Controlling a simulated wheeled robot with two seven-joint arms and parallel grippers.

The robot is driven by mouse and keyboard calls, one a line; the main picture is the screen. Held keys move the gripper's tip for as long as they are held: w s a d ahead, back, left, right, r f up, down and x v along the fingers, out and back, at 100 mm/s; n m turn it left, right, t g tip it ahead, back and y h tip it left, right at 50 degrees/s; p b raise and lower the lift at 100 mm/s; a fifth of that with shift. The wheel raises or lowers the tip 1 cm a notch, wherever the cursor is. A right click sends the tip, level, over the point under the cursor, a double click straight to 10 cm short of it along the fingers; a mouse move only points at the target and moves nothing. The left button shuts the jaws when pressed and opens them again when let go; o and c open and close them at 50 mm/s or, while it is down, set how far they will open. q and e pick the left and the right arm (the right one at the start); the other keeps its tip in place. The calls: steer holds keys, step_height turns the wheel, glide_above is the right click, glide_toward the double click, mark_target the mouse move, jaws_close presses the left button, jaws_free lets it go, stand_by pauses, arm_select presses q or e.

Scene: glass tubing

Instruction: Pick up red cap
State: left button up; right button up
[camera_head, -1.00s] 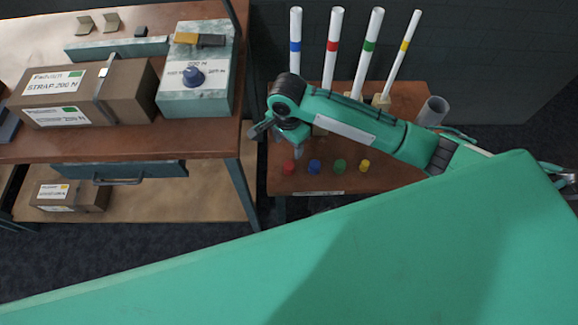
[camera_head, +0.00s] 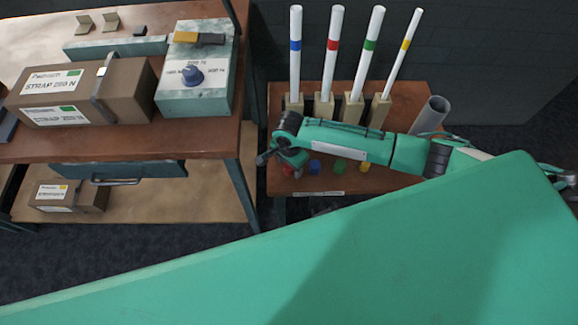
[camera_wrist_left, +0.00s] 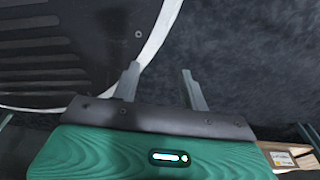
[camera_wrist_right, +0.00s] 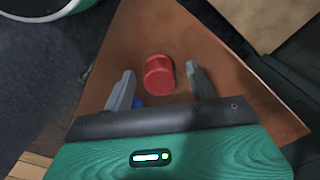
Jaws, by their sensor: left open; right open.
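The red cap (camera_wrist_right: 158,74) shows in the right wrist view on the brown tabletop, ahead of and between the fingertips of my right gripper (camera_wrist_right: 160,79). That gripper is open, with no visible grip on the cap. In the head view my right gripper (camera_head: 278,158) is low over the left front of the small table, and the red cap (camera_head: 288,171) is partly covered by it. My left gripper (camera_wrist_left: 160,74) is open and empty in the left wrist view, above the dark floor.
A blue cap (camera_head: 314,166), green cap (camera_head: 340,165) and yellow cap (camera_head: 365,167) stand right of the red one. Behind are several banded white tubes (camera_head: 333,55) in wooden blocks and a grey cylinder (camera_head: 430,114). A workbench (camera_head: 100,148) with boxes adjoins at left.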

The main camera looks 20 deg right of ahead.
steer(key=shift+c, duration=0.5)
steer(key=c, duration=0.9)
steer(key=shift+c, duration=0.2)
steer(key=shift+r, duration=0.4)
arm_select(q)
steer(key=shift+s+p, duration=0.7)
steer(key=shift+s, duration=0.35)
arm_select(e)
step_height(320, 180, up, 19)
